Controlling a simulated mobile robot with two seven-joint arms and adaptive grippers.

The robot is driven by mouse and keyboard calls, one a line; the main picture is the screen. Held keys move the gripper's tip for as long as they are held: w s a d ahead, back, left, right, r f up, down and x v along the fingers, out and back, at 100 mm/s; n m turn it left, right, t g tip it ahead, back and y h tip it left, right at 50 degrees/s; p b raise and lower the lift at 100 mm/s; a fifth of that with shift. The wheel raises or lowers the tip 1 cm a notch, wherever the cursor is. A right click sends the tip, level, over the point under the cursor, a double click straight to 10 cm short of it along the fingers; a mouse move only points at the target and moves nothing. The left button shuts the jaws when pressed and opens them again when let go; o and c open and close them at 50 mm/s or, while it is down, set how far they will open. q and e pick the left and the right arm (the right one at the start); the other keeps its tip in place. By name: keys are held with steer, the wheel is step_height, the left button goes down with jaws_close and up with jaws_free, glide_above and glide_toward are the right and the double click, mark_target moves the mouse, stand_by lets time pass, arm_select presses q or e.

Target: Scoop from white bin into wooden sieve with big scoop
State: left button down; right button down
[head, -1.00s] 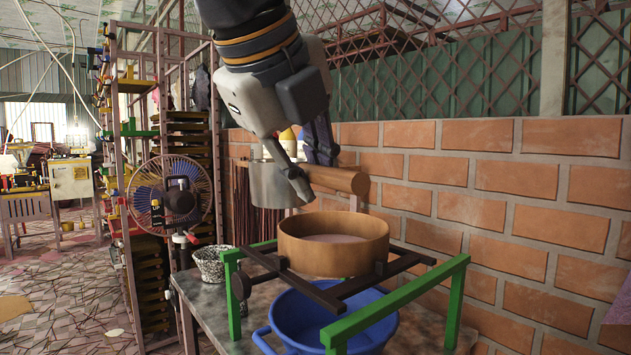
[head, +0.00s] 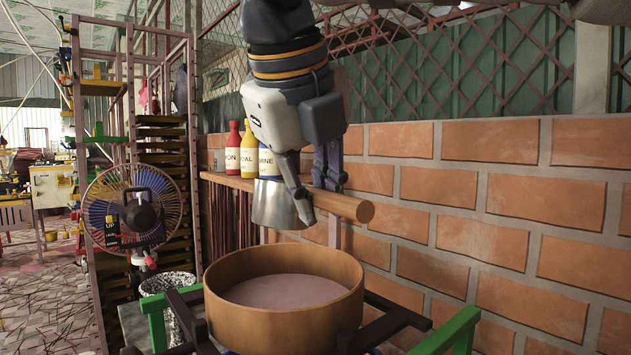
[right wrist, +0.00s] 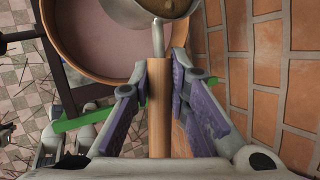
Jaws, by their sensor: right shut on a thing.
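The big scoop has a metal bowl (head: 280,205) and a thick wooden handle (head: 350,206). My right gripper (head: 318,198) is shut on the handle and holds the scoop in the air, above the far side of the sieve in the head view. The right wrist view shows the handle (right wrist: 158,115) between the fingers and brownish material or shading in the bowl (right wrist: 165,8). The round wooden sieve (head: 235,312) holds a layer of pinkish-grey powder (head: 285,291). It also shows in the right wrist view (right wrist: 60,50). I cannot make out a white bin.
A brick wall (head: 450,165) stands close on the right. Bottles (head: 249,150) stand on a ledge behind the scoop. A speckled pail (head: 168,284) is left of the sieve. Green rails (head: 450,332) and dark bars (head: 385,328) flank the sieve. A fan (head: 130,208) stands further left.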

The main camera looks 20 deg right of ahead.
steer(key=f+m+g+y, duration=0.1)
steer(key=y, duration=0.3)
steer(key=d+f+m+g+y, duration=0.1)
steer(key=y, duration=0.4)
steer(key=d+f+m+g+y, duration=0.1)
steer(key=f+m+y, duration=0.1)
steer(key=y, duration=0.3)
steer(key=shift+w, duration=0.15)
steer(key=h, duration=0.3)
steer(key=r+n+t+h, duration=0.1)
steer(key=h, duration=0.2)
steer(key=r+h, duration=0.1)
steer(key=h, duration=0.2)
steer(key=shift+a+r, duration=0.2)
steer(key=h, duration=0.2)
steer(key=r+n+t+h, duration=0.1)
steer(key=h, duration=0.1)
steer(key=shift+d+h, duration=0.1)
steer(key=shift+h, duration=0.3)
steer(key=h, duration=0.2)
steer(key=shift+r+n+t+h, duration=0.3)
steer(key=shift+r+n+t, duration=0.05)
steer(key=shift+n+t, duration=0.05)
steer(key=shift+d, duration=0.1)
